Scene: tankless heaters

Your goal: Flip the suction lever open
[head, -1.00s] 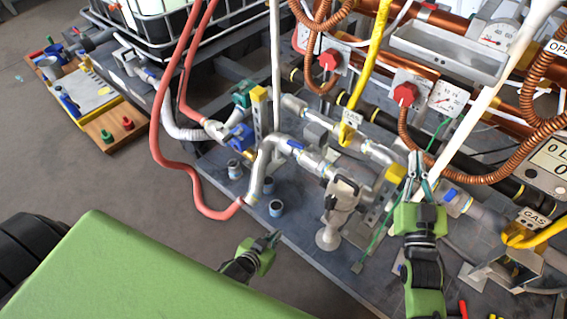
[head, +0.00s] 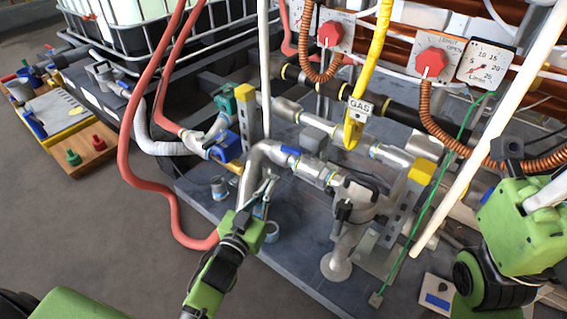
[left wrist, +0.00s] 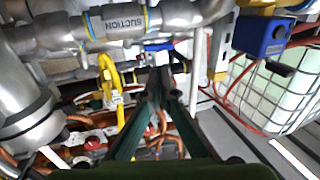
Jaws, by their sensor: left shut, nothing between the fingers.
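The suction pipe (left wrist: 120,24) bears a "SUCTION" label and crosses the top of the left wrist view. A small blue lever (head: 290,150) sits on the silver pipe near its bend. A blue handle (left wrist: 157,47) also shows under the pipe in the left wrist view, just beyond my fingertips. My left gripper (head: 267,186) is below and left of the lever, beside the bent pipe, with its fingers pointing up. Its fingers (left wrist: 160,84) are shut with nothing between them. I cannot tell whether they touch the handle. My right arm shows at the right edge, but its fingertips are not visible.
A red hose (head: 133,150) hangs to the left. A blue valve box (head: 226,147) and a perforated post (head: 245,112) stand left of the bend. A yellow gas pipe (head: 374,60) and a pale diagonal pole (head: 470,160) are on the right. The grey platform (head: 300,270) has bare room in front.

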